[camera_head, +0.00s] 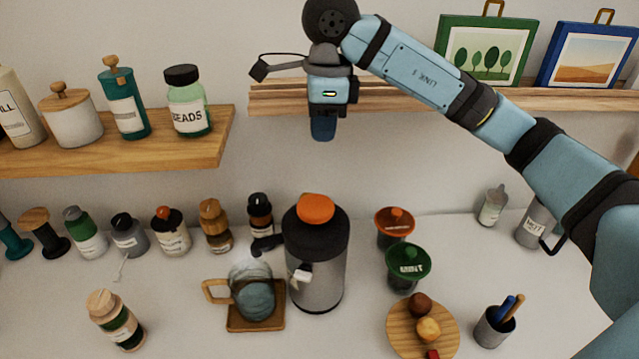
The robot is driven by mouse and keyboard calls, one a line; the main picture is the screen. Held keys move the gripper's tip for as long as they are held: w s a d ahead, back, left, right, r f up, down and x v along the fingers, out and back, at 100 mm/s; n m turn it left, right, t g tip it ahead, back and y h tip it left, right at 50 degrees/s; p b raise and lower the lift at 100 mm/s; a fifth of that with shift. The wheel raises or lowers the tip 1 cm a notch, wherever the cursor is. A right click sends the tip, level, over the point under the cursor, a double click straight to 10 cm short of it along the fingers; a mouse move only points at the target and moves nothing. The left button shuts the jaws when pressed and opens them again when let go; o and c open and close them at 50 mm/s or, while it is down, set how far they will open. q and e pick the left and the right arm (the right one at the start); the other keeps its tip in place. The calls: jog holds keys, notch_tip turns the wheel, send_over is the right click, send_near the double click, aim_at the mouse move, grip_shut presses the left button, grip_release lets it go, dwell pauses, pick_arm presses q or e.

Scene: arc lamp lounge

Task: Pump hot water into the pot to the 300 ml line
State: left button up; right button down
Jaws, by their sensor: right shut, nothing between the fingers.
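A grey cylindrical dispenser (317,265) with a black top and an orange pump knob (315,208) stands on the white counter. A white-tipped spout juts from its front left. A glass pot (256,299) with a wooden handle sits left of the dispenser on a square wooden coaster (254,323). The pot's lower part looks blue-grey; no 300 ml line or water level can be read. My right gripper (322,130) is shut and empty, pointing down above the orange knob and apart from it. My left gripper is out of view.
Bottles and jars line the counter's back left; a green-labelled bottle (115,319) stands front left. Right are orange (394,222) and green-topped (408,260) containers, a round wooden board (400,338) and a grey cup (494,327). Wall shelves (190,150) hang left and behind my right arm.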

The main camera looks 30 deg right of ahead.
jog(key=p, duration=0.2)
send_near(319, 206)
jog(key=f, duration=0.7)
jog(key=shift+w+a+f, duration=0.2)
jog(key=shift+w+f, duration=0.05)
jog(key=shift+w, duration=0.05)
pick_arm(q)
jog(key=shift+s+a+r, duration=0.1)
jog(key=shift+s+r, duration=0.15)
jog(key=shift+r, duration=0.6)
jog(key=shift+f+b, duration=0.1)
jog(key=shift+b, duration=0.2)
pick_arm(e)
jog(key=shift+f, duration=0.15)
jog(key=shift+f+b, duration=0.95)
jog(key=shift+b, duration=0.3)
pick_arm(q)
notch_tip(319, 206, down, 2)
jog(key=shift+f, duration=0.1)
pick_arm(e)
jog(key=shift+s, duration=0.1)
jog(key=shift+f, duration=0.1)
